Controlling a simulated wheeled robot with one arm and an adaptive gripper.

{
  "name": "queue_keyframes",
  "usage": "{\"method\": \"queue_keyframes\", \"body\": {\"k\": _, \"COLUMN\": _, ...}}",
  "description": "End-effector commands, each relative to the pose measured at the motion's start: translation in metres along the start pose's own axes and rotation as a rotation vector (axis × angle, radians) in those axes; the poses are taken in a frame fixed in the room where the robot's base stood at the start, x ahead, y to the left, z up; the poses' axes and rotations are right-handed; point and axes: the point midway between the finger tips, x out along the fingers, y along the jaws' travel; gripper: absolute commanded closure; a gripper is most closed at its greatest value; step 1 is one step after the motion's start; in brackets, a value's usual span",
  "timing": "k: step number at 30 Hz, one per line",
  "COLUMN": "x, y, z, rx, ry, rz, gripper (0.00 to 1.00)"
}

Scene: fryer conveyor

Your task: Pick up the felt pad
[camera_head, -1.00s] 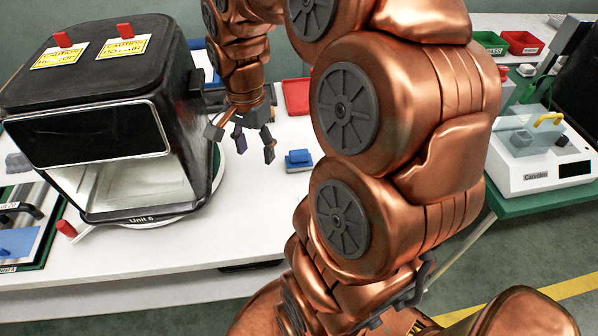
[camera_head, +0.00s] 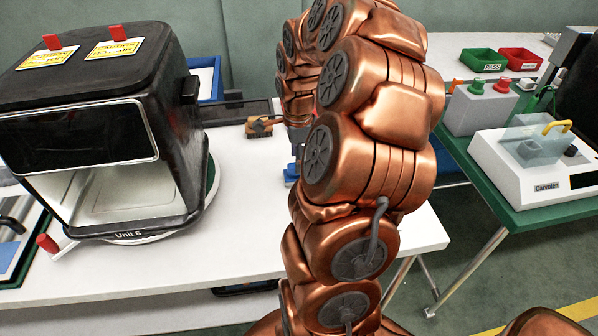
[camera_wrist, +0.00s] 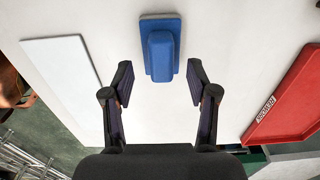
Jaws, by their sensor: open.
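The felt pad (camera_wrist: 160,62) is a blue block with a raised blue grip and a thin greyish edge. It lies on the white table, ahead of my gripper (camera_wrist: 158,78) in the wrist view. My fingers are spread wide, with the pad centred between their lines, at and just beyond the tips. Nothing is held. In the head view the pad (camera_head: 291,173) shows only in part beside my arm. My gripper there is mostly hidden behind my arm, close above the pad; the exact height gap is unclear.
The black oven-like unit (camera_head: 90,110) stands at left. A small brown block (camera_head: 260,127) lies behind the pad. A red tray (camera_wrist: 290,95) is at right and a white panel (camera_wrist: 62,75) at left in the wrist view. The table around the pad is clear.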

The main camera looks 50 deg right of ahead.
Motion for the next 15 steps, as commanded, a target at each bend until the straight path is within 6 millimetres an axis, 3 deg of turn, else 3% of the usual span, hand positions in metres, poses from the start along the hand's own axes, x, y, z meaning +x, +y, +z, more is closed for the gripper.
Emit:
{"method": "queue_keyframes", "body": {"k": 6, "x": 0.028, "y": 0.000, "z": 0.000, "rx": -0.001, "ry": -0.001, "rz": 0.006, "gripper": 0.42}}
{"method": "queue_keyframes", "body": {"k": 15, "x": 0.035, "y": -0.001, "z": 0.000, "rx": -0.001, "ry": -0.001, "rz": 0.001, "gripper": 0.42}}
